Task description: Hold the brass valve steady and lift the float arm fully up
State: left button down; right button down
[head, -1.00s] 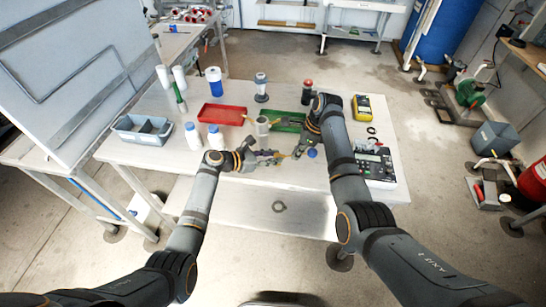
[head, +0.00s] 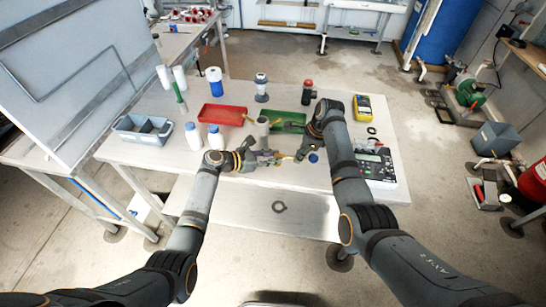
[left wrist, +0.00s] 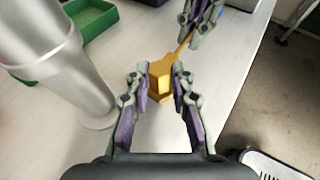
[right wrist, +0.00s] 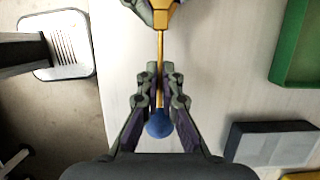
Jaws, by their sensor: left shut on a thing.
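The brass valve (left wrist: 160,82) is between the fingers of my left gripper (left wrist: 160,85), which is shut on it. In the head view my left gripper (head: 277,157) is low over the front of the white table. The float arm (right wrist: 160,75) is a thin brass rod leading from the valve to a blue ball (right wrist: 159,123), also visible in the head view (head: 313,157). My right gripper (right wrist: 161,68) has its fingers on both sides of the rod, close to the ball. Whether they press on the rod is unclear. The rod's tilt is hard to judge.
A grey cylinder (left wrist: 55,60) stands close to my left gripper. A green tray (head: 287,121) and a red tray (head: 222,115) lie behind the grippers. A dark meter box (head: 374,168) is to the right. The table's front edge is near.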

jog(key=shift+d+f, duration=0.1)
jog(key=shift+f, duration=0.8)
jog(key=c, duration=0.9)
grip_release()
jog(key=shift+r, duration=3.55)
